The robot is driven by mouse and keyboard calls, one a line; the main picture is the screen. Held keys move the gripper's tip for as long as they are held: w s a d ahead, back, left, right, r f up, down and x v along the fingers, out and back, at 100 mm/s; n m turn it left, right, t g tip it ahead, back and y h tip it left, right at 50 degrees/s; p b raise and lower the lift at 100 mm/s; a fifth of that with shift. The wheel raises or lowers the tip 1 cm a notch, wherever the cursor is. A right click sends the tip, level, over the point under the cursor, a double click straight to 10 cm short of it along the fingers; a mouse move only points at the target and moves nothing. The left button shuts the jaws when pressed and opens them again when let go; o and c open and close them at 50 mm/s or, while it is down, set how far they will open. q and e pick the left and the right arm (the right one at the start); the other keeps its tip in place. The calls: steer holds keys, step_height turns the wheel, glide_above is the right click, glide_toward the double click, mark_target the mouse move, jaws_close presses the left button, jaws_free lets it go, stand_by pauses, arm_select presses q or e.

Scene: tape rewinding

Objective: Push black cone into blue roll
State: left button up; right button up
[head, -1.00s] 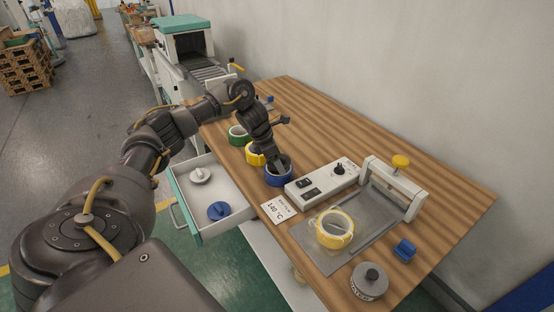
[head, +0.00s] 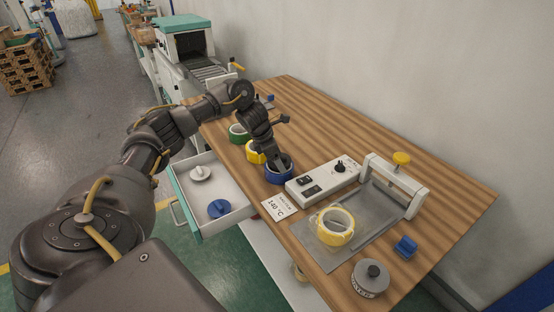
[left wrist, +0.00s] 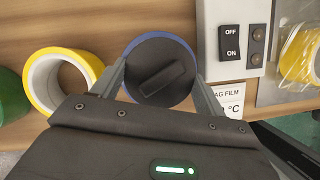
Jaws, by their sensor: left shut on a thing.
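The blue roll (head: 279,177) stands on the wooden table beside the white control box. In the left wrist view the blue roll (left wrist: 186,45) shows as a thin blue rim around the black cone (left wrist: 152,57). The black cone is seen from above as a dark disc with a raised bar across it, seated over the roll's opening; how deep it sits is hidden. My left gripper (left wrist: 160,88) points down over it, one finger on each side, shut on the black cone. In the head view my left gripper (head: 275,158) is at the roll's top. My right gripper is not in view.
A yellow roll (head: 256,152) and a green roll (head: 238,134) stand left of the blue roll. The control box (head: 322,180) is close on its right. An open drawer (head: 227,228) juts out in front. A grey plate (head: 366,235) carries another yellow roll (head: 335,226).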

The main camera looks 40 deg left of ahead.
arm_select(q)
steer(key=shift+s+d+f, duration=0.2)
steer(key=shift+s+f, duration=0.15)
steer(key=shift+f, duration=0.4)
steer(key=o, duration=1)
steer(key=shift+d, duration=0.1)
steer(key=shift+o, duration=0.4)
steer(key=shift+r, duration=0.15)
steer(key=shift+w+a+r+p, duration=0.15)
steer(key=shift+w+r+p, duration=0.05)
steer(key=shift+r+p, duration=0.35)
steer(key=shift+w+a+r+p, duration=0.15)
steer(key=shift+r+p, duration=2.05)
steer(key=shift+r, duration=0.7)
